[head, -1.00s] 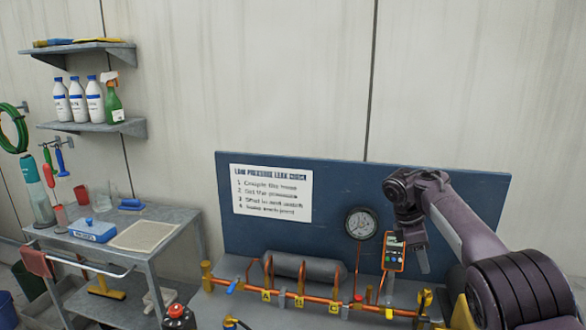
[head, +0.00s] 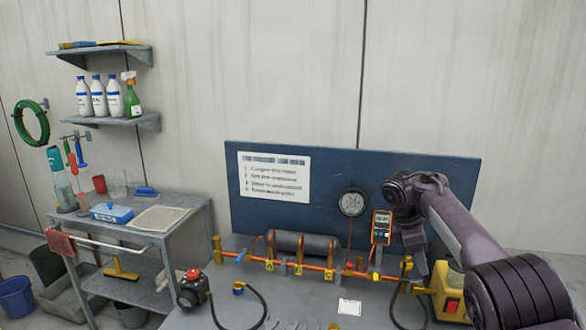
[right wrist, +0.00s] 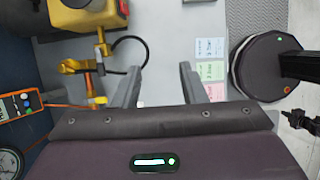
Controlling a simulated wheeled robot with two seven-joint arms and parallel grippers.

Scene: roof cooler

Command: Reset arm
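My right arm comes in from the right in the head view, bent at the elbow. Its gripper (head: 418,262) points down over the right part of the bench, beside the orange handheld meter (head: 382,228). In the right wrist view the two grey fingers of my right gripper (right wrist: 160,84) stand wide apart with only bare bench between them. My left gripper does not show in either view.
A blue board (head: 320,190) with a round gauge (head: 353,202) stands behind copper pipework (head: 310,267). A black box with a red button (head: 190,290), a hose (head: 258,305) and a white card (head: 349,307) are on the bench. A cart (head: 180,225) stands left.

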